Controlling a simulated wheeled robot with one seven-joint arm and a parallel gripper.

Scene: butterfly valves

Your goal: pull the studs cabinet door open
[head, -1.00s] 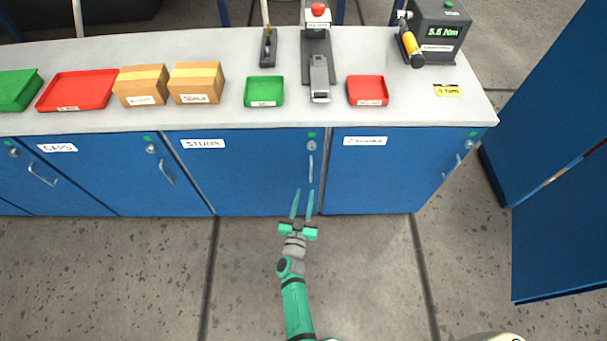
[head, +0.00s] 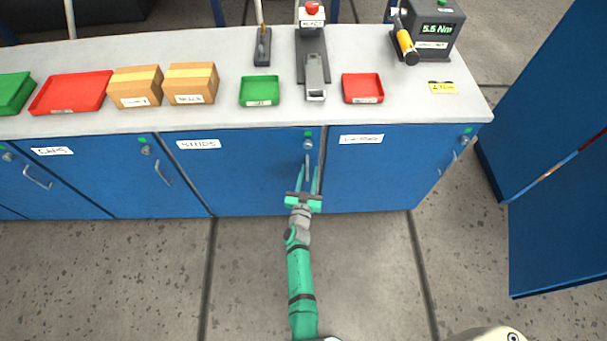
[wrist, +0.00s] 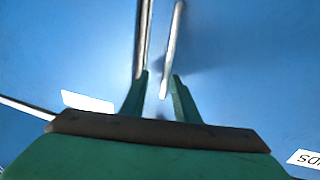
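The studs cabinet door (head: 245,175) is blue, carries a white label (head: 198,144) and appears shut, flush with its neighbours. Its upright silver handle (head: 308,165) is near the door's right edge, below a round lock (head: 308,144) and a green mark. My gripper (head: 309,175) is open at the handle. In the wrist view the handle (wrist: 173,48) shows between the fingertips of my gripper (wrist: 159,78), its near end reaching into the gap. Neither finger clearly touches it, and I cannot tell how deep it sits.
The grey worktop (head: 210,112) above holds a green tray (head: 260,91), a red tray (head: 362,88), cardboard boxes and a press. A blue door (head: 385,175) adjoins on the right, and another (head: 85,180) on the left. The floor (head: 255,265) in front is clear.

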